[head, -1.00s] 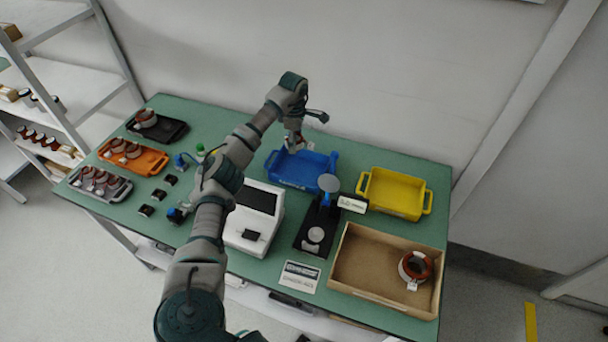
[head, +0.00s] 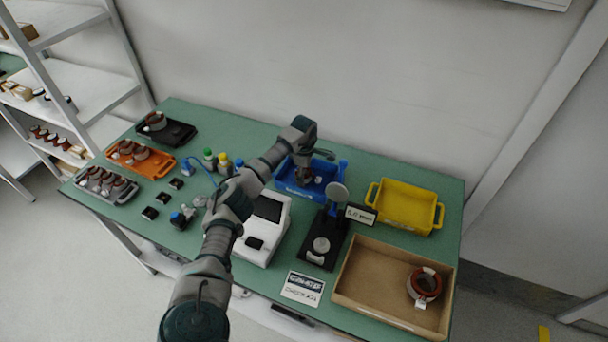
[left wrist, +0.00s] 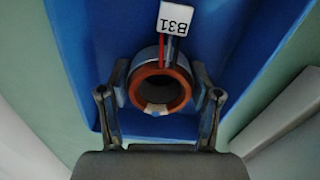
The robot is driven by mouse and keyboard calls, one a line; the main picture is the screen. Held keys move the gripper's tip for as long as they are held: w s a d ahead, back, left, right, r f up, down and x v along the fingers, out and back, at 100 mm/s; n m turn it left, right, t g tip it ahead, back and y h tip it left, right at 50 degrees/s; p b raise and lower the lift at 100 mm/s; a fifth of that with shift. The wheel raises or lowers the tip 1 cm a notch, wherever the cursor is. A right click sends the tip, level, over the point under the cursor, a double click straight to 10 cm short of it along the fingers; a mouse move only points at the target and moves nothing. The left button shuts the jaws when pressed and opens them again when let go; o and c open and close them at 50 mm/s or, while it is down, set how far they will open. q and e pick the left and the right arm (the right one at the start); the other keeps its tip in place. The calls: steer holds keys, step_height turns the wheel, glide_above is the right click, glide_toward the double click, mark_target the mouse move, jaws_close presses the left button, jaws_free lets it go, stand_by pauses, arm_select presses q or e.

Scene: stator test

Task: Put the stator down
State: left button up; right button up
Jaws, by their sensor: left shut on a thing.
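My left gripper (head: 304,174) reaches down at the blue tray (head: 285,184) at the back middle of the table. In the left wrist view my left gripper (left wrist: 161,107) is shut on a stator (left wrist: 160,73), a ring with a copper-coloured rim and a dark hole. The stator has a white tag (left wrist: 176,19) reading B31, and it is over the floor of the blue tray (left wrist: 80,22). I cannot tell whether it touches the floor. In the head view the gripper and arm largely hide it. My right gripper is not in view.
The yellow tray (head: 378,208) is empty. A cardboard box (head: 370,285) holds another stator (head: 424,284). A white device (head: 264,228) and a black stand (head: 322,243) are in front of the blue tray. Grey, orange and black trays with stators are at left.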

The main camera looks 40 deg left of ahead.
arm_select(q)
steer(key=shift+a+f, duration=0.1)
steer(key=shift+a, duration=0.05)
steer(key=o, duration=1.4)
steer(key=shift+a, duration=0.1)
steer(key=shift+o, duration=0.2)
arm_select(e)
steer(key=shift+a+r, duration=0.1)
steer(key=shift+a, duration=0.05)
arm_select(q)
steer(key=shift+r, duration=0.3)
step_height(320, 180, up, 12)
steer(key=p, duration=0.1)
steer(key=shift+f, duration=0.2)
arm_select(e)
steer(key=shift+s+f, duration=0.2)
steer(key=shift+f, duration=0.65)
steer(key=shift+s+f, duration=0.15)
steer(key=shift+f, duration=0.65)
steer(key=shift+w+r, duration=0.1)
